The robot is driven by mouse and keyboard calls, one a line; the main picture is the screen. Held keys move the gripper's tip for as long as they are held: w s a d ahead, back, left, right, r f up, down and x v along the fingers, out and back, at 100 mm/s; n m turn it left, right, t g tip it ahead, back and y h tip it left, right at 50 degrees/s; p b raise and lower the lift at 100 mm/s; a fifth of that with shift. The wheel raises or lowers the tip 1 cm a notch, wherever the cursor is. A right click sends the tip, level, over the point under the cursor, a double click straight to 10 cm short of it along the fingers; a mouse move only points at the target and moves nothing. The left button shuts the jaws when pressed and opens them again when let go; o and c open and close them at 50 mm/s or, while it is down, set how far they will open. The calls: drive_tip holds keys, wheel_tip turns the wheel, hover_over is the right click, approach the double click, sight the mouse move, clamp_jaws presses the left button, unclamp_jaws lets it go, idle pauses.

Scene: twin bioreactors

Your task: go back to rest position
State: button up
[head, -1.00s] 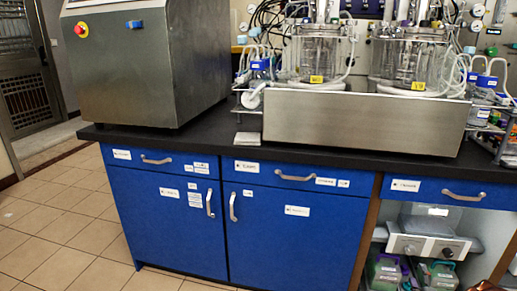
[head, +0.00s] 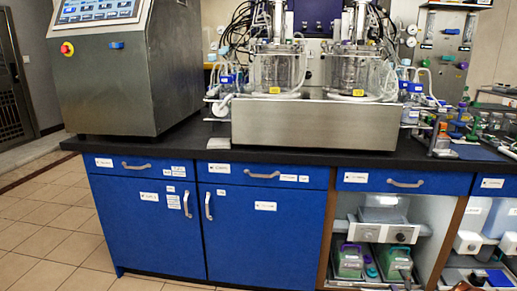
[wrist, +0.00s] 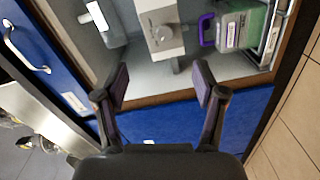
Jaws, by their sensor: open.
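My gripper (wrist: 160,80) shows in the wrist view with its two dark, purple-padded fingers spread wide. It is open and nothing is between the fingers. It is in front of the open shelf space under the bench, where a white and grey device (wrist: 160,28) and a green box with a purple handle (wrist: 232,28) are seen beyond the fingertips. In the head view the gripper cannot be clearly made out. The twin bioreactor vessels (head: 277,70) (head: 355,70) stand upright on the bench behind a steel front panel (head: 310,124).
The black bench top (head: 150,150) carries a large steel control cabinet (head: 125,80) at left and small bottles and racks at right. Blue doors (head: 150,225) and drawers (head: 265,174) below are shut. Tiled floor (head: 40,230) at left is clear.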

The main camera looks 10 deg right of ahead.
drive_tip(key=w+a+r+g+y+p, duration=0.2)
drive_tip(key=w+a+r+p, duration=0.25)
drive_tip(key=w+r, duration=0.35)
drive_tip(key=s+a+r+m+g+y+p, duration=0.25)
drive_tip(key=a+r+m+g+p, duration=0.5)
drive_tip(key=a+r, duration=1.4)
drive_tip(key=s+a+r+g+p, duration=0.4)
drive_tip(key=s+a+r+p, duration=0.65)
drive_tip(key=s+r, duration=0.55)
drive_tip(key=s+a+r+m+g+p, duration=0.1)
drive_tip(key=s+a+r, duration=0.2)
drive_tip(key=s, duration=0.6)
drive_tip(key=s+a+r+m+g+y+p, duration=0.1)
drive_tip(key=s+a+r, duration=0.3)
drive_tip(key=s, duration=0.6)
drive_tip(key=s+a+r+m+g+p, duration=0.2)
drive_tip(key=s+a+r+g+p, duration=0.1)
drive_tip(key=s, duration=0.6)
drive_tip(key=shift+s+a+r, duration=0.25)
drive_tip(key=shift+a+r, duration=0.2)
drive_tip(key=shift+a, duration=0.45)
